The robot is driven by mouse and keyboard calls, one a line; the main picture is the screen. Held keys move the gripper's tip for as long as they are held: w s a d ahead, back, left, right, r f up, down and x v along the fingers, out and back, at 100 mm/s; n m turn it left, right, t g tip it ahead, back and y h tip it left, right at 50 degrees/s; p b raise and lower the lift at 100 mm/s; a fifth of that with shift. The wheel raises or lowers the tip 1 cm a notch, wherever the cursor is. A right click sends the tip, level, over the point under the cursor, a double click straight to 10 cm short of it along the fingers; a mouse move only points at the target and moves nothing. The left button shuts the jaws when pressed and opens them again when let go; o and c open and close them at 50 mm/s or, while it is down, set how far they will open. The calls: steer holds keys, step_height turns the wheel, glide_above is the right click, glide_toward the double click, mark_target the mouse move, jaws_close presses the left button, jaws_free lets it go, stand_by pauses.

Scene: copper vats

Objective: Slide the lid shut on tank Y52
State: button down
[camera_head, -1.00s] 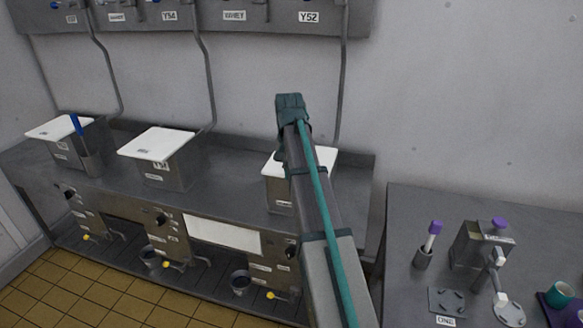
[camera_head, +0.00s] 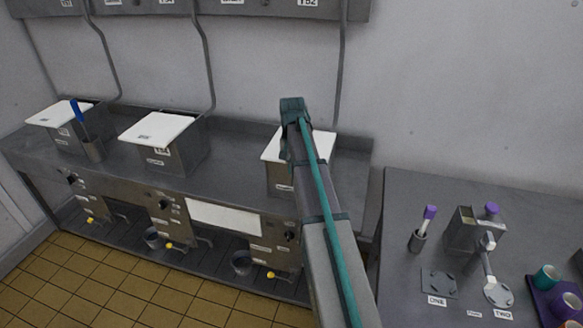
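Tank Y52 (camera_head: 281,178) is the rightmost metal tank on the long steel counter, below the wall label Y52 (camera_head: 308,3). Its white lid (camera_head: 324,144) lies flat on top. My arm crosses in front and hides the middle of the lid and part of the tank, so I cannot tell how far the lid covers the opening. The arm's far end, with a teal block, reaches over the lid's back edge in the picture. My gripper's fingers are hidden behind the arm, and I cannot tell whether they touch the lid.
Two similar tanks with white lids, a middle one (camera_head: 184,153) and a left one (camera_head: 57,137), stand along the counter (camera_head: 225,160). A blue-handled tool (camera_head: 77,111) stands in a holder between them. A grey side table (camera_head: 397,235) at right holds a metal container (camera_head: 462,232) and cups.

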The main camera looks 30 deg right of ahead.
steer(key=shift+w+d, duration=0.7)
steer(key=shift+w, duration=0.1)
